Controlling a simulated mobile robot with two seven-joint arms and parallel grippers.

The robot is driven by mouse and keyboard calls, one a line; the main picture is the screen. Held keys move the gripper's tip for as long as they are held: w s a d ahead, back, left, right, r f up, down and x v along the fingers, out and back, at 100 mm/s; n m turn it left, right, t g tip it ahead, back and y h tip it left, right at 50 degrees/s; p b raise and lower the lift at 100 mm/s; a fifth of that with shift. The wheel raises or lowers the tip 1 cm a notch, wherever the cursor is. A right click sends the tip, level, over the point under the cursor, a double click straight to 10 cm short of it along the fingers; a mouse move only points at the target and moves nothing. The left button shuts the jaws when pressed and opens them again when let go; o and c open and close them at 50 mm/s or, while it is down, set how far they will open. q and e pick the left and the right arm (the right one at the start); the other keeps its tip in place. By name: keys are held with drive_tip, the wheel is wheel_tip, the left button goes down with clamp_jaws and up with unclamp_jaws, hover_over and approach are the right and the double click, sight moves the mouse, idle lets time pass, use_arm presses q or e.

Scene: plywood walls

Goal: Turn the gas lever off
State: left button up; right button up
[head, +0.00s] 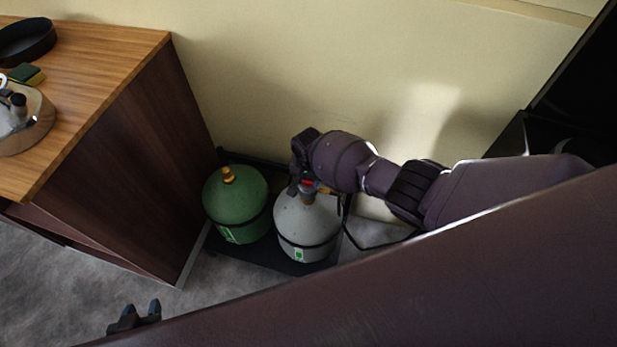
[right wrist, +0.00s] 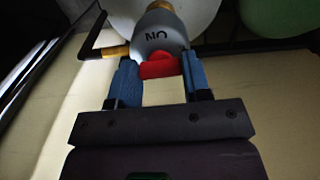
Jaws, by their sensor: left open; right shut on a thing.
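The red gas lever (head: 308,183) is on top of the grey gas cylinder (head: 300,228), at a brass neck. In the right wrist view the red lever (right wrist: 160,67) sits against a grey valve body (right wrist: 160,35), whose lettering appears upside down and looks like "ON". My right gripper (head: 299,188) reaches in from the right over the grey cylinder. In the wrist view its blue fingers (right wrist: 158,75) are on either side of the lever, shut on it. My left gripper (head: 135,314) is open and empty, low at the left above the floor.
A green cylinder (head: 237,205) stands left of the grey one on a dark tray (head: 255,253). A wooden cabinet (head: 125,165) with a kettle (head: 28,120) is at the left. The wall (head: 330,70) is close behind. Grey floor (head: 70,290) is clear in front of the cabinet.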

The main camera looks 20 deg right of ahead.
drive_tip(key=shift+m, duration=0.3)
drive_tip(key=o, duration=0.9)
drive_tip(key=shift+o, duration=0.2)
drive_tip(key=shift+r, duration=0.2)
wheel_tip(320, 180, up, 10)
drive_tip(key=p, duration=0.5)
drive_tip(key=shift+r, duration=0.2)
